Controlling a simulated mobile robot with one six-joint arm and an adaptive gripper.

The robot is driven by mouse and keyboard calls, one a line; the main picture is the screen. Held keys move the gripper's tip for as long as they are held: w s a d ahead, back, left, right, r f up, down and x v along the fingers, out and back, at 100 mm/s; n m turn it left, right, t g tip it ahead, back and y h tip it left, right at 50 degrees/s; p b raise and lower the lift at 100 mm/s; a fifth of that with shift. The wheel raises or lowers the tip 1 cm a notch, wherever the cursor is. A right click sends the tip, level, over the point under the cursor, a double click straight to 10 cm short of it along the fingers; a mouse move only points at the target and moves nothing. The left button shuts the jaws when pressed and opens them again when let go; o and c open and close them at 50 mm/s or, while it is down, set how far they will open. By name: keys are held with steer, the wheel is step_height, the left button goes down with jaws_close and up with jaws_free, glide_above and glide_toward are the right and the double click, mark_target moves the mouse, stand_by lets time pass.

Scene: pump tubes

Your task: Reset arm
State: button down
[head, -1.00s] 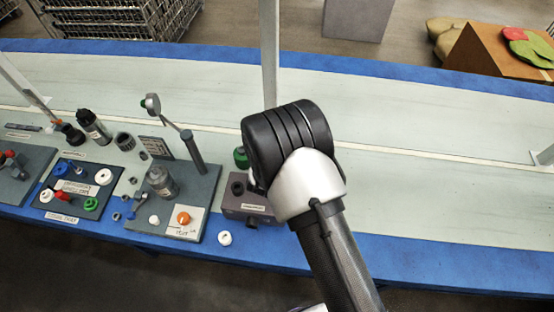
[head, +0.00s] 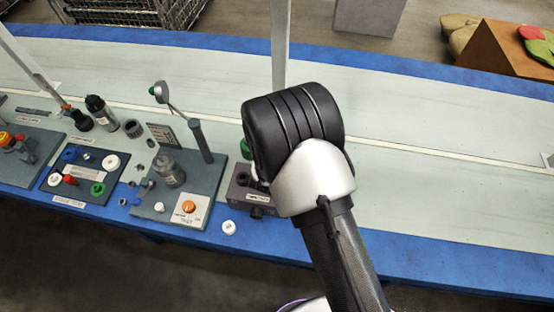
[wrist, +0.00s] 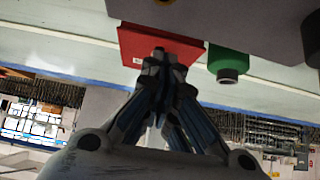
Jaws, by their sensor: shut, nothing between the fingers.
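My gripper (wrist: 162,62) shows in the wrist view with its two fingers together, shut and empty. Past its fingertips is a red block (wrist: 150,46) with a small white label; I cannot tell whether the tips touch it. A green cylindrical part (wrist: 228,66) hangs to the right of the red block. In the head view my own arm stands in the middle and hides the gripper and part of the dark grey box (head: 252,198) beside it.
A long pale table (head: 430,190) with blue edges fills the head view. Boards with fittings, such as the one with an orange knob (head: 188,206), stand at left. A white round part (head: 229,228) lies near the front edge. The table's right side is mostly clear.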

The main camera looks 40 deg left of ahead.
steer(key=v, duration=0.8)
steer(key=shift+r, duration=0.2)
steer(key=w+d+r+m+g, duration=0.1)
steer(key=w+d+r, duration=0.3)
steer(key=d+r, duration=0.55)
steer(key=w+d+r+m+g, duration=0.1)
steer(key=w+d+r, duration=0.2)
steer(key=d+r, duration=0.7)
steer(key=s+d+r+m+h, duration=0.1)
steer(key=s+d+r, duration=0.3)
steer(key=d, duration=0.4)
steer(key=s+d+r+m+h, duration=0.1)
steer(key=s+d+r, duration=0.2)
steer(key=s+d, duration=0.4)
steer(key=s+d+r+m+g+h, duration=0.1)
steer(key=s+d+r, duration=0.3)
steer(key=d, duration=0.5)
steer(key=shift+s+r+m+h, duration=0.3)
steer(key=shift+s+m+h, duration=0.1)
steer(key=shift+s+h, duration=0.25)
